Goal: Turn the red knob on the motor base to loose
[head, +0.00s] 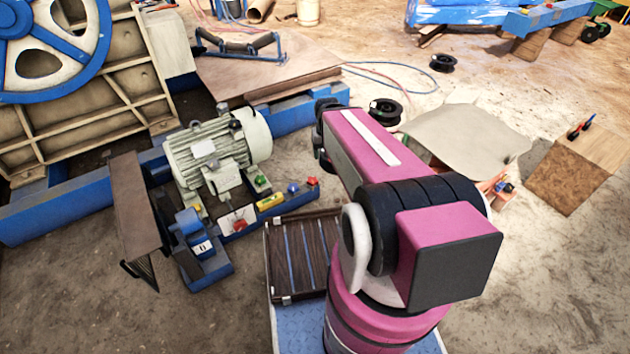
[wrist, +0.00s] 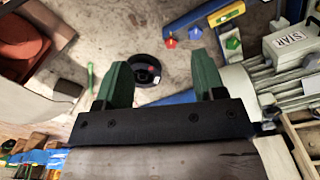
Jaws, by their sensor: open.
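A small red knob (head: 312,181) sits at the right end of the blue motor base (head: 240,232), beside a blue knob (head: 293,187). In the wrist view the red knob (wrist: 170,43) is near the top, above the gap between my fingers and apart from them. The grey motor (head: 215,150) stands on the base and shows at the right of the wrist view. My gripper (wrist: 162,68) is open, with two green fingers and nothing between them. In the head view my pink arm hides it.
A yellow level (head: 270,201) and a green knob (head: 262,180) are near the red knob. Another red part (head: 239,224) sits on a white plate. A dark slatted tray (head: 305,250) lies in front of the base. A black spool (wrist: 146,70) lies on the floor beyond my fingers.

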